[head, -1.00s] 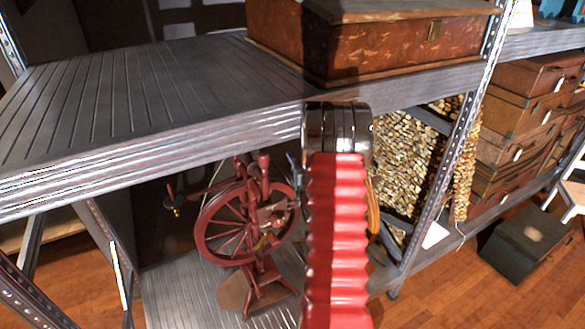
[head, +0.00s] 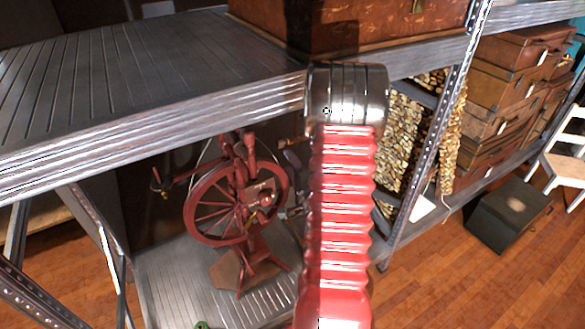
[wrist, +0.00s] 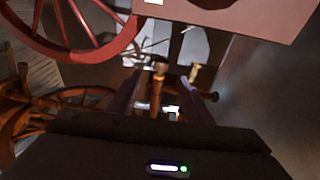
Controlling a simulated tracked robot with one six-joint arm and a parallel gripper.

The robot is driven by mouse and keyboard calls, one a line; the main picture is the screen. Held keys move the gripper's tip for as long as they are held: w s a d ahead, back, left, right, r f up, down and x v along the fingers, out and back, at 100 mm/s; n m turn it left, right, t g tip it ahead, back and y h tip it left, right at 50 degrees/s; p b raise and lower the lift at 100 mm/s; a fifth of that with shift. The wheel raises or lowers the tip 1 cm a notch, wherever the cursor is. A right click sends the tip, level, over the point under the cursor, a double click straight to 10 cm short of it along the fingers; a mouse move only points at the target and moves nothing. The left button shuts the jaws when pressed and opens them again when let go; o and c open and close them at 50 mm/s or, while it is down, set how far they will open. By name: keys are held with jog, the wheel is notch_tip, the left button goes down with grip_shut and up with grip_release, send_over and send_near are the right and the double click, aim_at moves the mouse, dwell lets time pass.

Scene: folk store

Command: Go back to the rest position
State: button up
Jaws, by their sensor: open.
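My gripper (wrist: 160,100) shows in the wrist view with its two dark fingers apart. A turned wooden post (wrist: 157,85) appears between or beyond the fingers; I cannot tell its depth or whether anything touches it. In the head view my red ribbed arm reaches up toward the shelf unit and hides most of the gripper. A dark red spinning wheel (head: 222,205) stands on the lower shelf, left of my arm. A red spoked wheel (wrist: 75,45) fills the upper left of the wrist view.
The metal upper shelf (head: 120,90) carries a brown wooden chest (head: 350,25), with its edge close to my arm. Brown suitcases (head: 500,80) are stacked at right. A dark box (head: 508,213) and a white chair (head: 565,160) stand on the wooden floor, which is clear at lower right.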

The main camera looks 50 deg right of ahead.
jog(key=shift+s+a, duration=0.35)
jog(key=shift+s, duration=0.3)
